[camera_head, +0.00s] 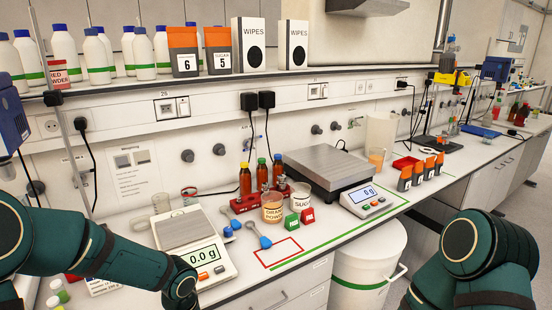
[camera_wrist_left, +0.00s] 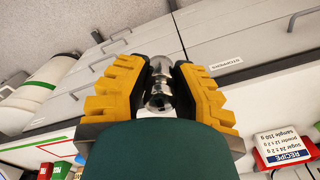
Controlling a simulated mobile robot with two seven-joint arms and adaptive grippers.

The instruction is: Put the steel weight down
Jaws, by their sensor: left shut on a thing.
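A shiny steel weight (camera_wrist_left: 159,88) is held between the yellow-padded fingers of my left gripper (camera_wrist_left: 160,82) in the left wrist view. Drawer fronts show behind it. In the head view my left arm reaches in from the left to the bench front, and its gripper and the weight are out of sight. A red outlined rectangle (camera_head: 279,252) on the bench top is empty. A small balance (camera_head: 182,230) reads 0.0 g and a large scale (camera_head: 331,167) reads 0 g, both with bare pans. My right arm shows at the right, without its gripper.
A red rack (camera_head: 244,204), brown bottles (camera_head: 262,175), a granola jar (camera_head: 272,208), a sugar jar (camera_head: 300,196) and blue scoops (camera_head: 258,236) crowd the bench middle. A white bin (camera_head: 366,265) stands below the bench edge. A recipe card (camera_wrist_left: 286,145) shows in the wrist view.

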